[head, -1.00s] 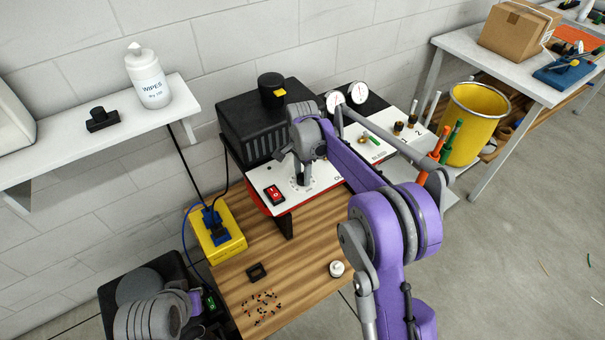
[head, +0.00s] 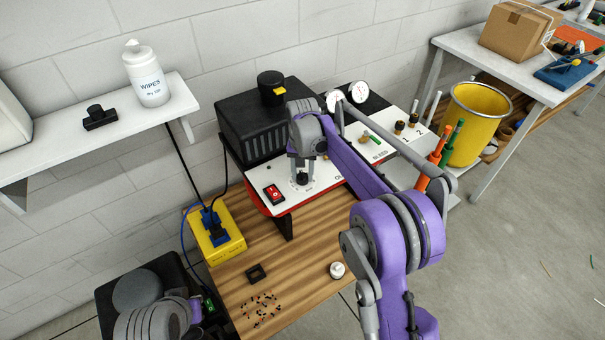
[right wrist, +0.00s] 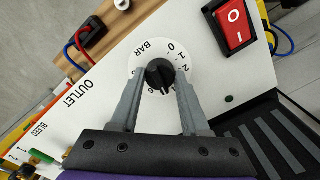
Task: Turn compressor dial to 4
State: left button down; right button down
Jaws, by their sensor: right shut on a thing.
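The compressor dial is a black knob (right wrist: 160,75) on a round white scale marked BAR, with 0 and 2 readable. A pale mark on the knob points toward the gripper's palm in the right wrist view; the number it meets is unclear, and other numbers are partly hidden by the fingers. The knob also shows in the head view (head: 302,179), on the compressor's white panel (head: 325,175). My right gripper (right wrist: 158,88) has its two grey fingers on either side of the knob, shut on it. My left gripper cannot be made out; only left arm parts show at the lower left.
A red switch (right wrist: 233,24) sits close beside the dial. The black compressor housing (head: 262,120) rises behind the panel, with gauges (head: 358,92) at the back right. A yellow power box (head: 215,240) and a white round knob (head: 337,270) are on the wooden bench (head: 290,270).

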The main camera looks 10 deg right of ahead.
aim_at(302, 174)
jog(key=shift+n, duration=1.1)
jog(key=shift+c, duration=1.9)
grip_release()
notch_tip(302, 174, up, 11)
jog(key=shift+f, duration=0.1)
